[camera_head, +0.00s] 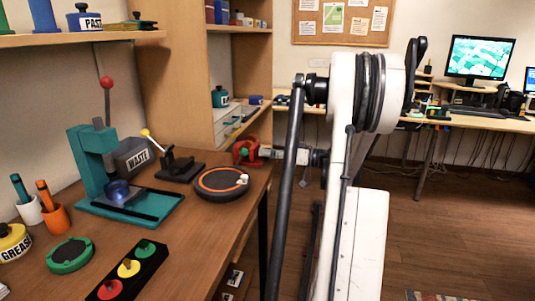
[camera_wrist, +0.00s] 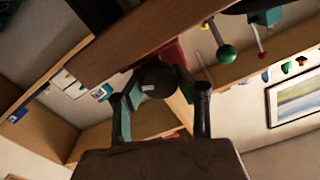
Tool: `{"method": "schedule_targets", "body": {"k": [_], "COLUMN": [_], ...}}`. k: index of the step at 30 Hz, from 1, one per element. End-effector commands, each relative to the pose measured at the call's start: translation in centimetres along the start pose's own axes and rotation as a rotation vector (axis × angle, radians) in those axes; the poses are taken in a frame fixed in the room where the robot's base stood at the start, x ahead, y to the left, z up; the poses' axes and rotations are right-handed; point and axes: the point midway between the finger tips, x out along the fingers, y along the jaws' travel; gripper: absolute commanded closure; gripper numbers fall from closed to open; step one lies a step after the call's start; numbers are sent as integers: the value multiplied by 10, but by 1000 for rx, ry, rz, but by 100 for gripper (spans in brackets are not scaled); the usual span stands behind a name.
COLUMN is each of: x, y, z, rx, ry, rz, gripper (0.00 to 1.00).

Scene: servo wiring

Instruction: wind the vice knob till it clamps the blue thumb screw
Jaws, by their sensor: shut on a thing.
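The red vice (camera_head: 246,151) stands at the far right edge of the wooden bench. In the wrist view its red body (camera_wrist: 176,52) shows behind a dark round knob (camera_wrist: 156,80), which has a small pale mark. My gripper (camera_wrist: 160,95) has one finger on each side of this vice knob and is shut on it. In the head view my gripper (camera_head: 266,152) reaches the vice from the right, partly behind my arm. I cannot make out the blue thumb screw or the gap between the vice jaws in either view.
The bench (camera_head: 190,225) holds a teal press (camera_head: 95,160), a round black-and-orange turntable (camera_head: 222,183), a black toggle clamp (camera_head: 180,165), a grey WASTE bin (camera_head: 133,155) and a button box (camera_head: 128,270). Shelves (camera_head: 238,75) stand behind. Floor right of the bench is open.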

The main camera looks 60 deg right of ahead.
Motion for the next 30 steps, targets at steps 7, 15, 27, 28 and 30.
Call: {"method": "schedule_targets", "body": {"k": [7,15,27,28,30], "x": [0,0,0,0,0], "y": [0,0,-1,-1,-1], "z": [0,0,0,0,1], "rx": [-1,-10,-292,-321,-388], "ry": [-1,0,0,0,0], "rz": [0,0,0,0,0], "gripper": [49,49,49,49,49]}}
